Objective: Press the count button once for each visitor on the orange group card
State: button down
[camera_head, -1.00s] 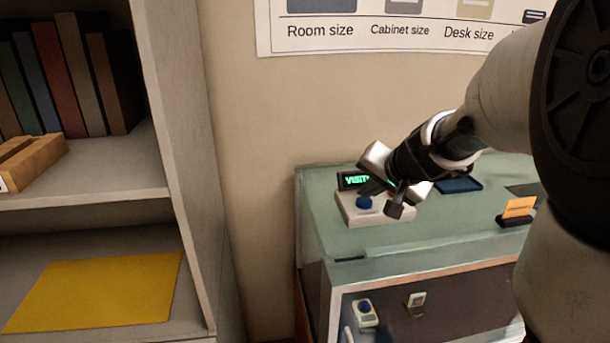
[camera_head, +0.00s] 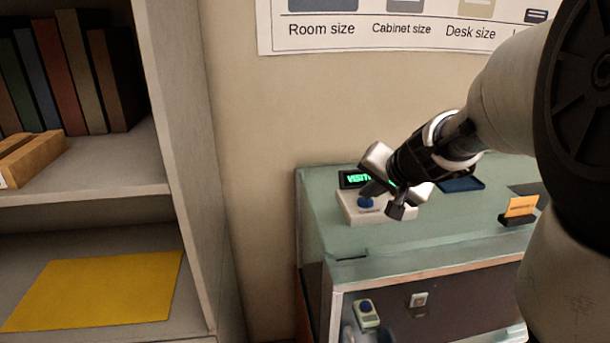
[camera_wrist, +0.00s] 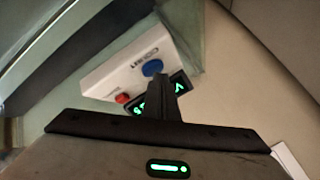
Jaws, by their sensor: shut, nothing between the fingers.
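The counter is a white box (camera_head: 349,210) on the green-topped cabinet, with a dark display (camera_head: 355,180) of green letters, partly hidden by my gripper. Its blue button (camera_head: 366,203) also shows in the wrist view (camera_wrist: 152,67), near the word COUNT, with a red button (camera_wrist: 122,98) beside it. My gripper (camera_wrist: 160,82) is shut and empty, with its tips close to the blue button; I cannot tell whether they touch it. The orange card (camera_head: 521,206) stands in a dark holder at the right of the cabinet top; its writing is too small to read.
A dark blue tray (camera_head: 461,185) lies behind my gripper on the cabinet top (camera_head: 330,235). Below, a glass-fronted case holds a small device with a blue button (camera_head: 365,307). A shelf unit with books and a yellow sheet (camera_head: 95,290) stands at the left.

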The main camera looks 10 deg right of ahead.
aim_at(368, 204)
jog(key=shift+r+p, duration=0.6)
jog(key=shift+r, duration=0.25)
notch_tip(368, 204, up, 5)
jog(key=p, duration=0.4)
dwell(0.4)
jog(key=s+a+r+n+g+y+p, duration=0.15)
jog(key=s+a+r+n+p, duration=0.4)
jog(key=s+a, duration=0.55)
jog(key=s+n+g+h+p, duration=0.1)
jog(key=s+n+g+h, duration=0.1)
jog(key=s, duration=1.1)
jog(key=shift+s+r+p, duration=0.3)
jog(key=shift+r+p, duration=0.1)
